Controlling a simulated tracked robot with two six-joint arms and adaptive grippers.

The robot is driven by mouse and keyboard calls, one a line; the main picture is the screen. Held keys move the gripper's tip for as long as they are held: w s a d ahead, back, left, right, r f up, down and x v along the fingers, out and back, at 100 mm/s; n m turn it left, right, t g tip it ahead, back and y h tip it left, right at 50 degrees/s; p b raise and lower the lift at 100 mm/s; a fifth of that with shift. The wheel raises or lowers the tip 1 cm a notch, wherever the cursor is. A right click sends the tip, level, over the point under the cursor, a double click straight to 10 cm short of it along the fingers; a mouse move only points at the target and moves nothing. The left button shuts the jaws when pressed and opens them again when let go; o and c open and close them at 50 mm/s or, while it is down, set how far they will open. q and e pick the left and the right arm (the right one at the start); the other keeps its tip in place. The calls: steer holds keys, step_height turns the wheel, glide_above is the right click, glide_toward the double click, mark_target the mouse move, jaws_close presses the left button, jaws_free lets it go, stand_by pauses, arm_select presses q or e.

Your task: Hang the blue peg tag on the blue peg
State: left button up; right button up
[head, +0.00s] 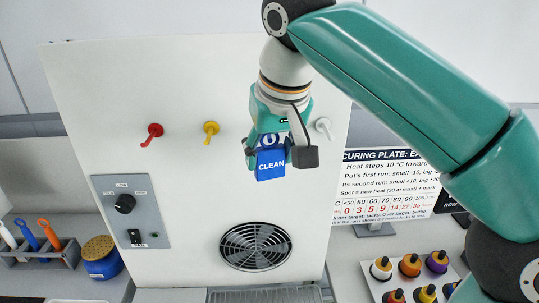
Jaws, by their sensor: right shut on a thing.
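The blue peg tag (270,172) is a blue block with the word CLEAN and a holed upper part. My right gripper (277,153) is shut on it, in front of the upright white panel (110,85). The tag hangs upright between the fingers, its lower part showing below them. No blue peg shows; the gripper and tag cover part of the peg row. I cannot tell whether the tag touches a peg. A red peg (153,132) and a yellow peg (210,130) are to the left, a white peg (324,127) just to the right. My left gripper is not in view.
A control box (130,211) with a knob and a round fan grille (255,246) are on the panel below. A tool rack (40,255) and blue pot (101,259) stand at lower left. A sign (388,188) and a tray of coloured bottles (409,265) are at right.

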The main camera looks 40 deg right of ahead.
steer(key=shift+w+d, duration=0.3)
steer(key=shift+w, duration=0.15)
steer(key=shift+w+d+p, duration=0.3)
steer(key=shift+w+d, duration=0.1)
steer(key=shift+w, duration=0.2)
jaws_close()
steer(key=shift+w+d+f, duration=0.2)
steer(key=shift+w+f, duration=0.25)
steer(key=shift+w+f, duration=0.1)
steer(key=shift+w, duration=0.05)
steer(key=o, duration=1.1)
jaws_free()
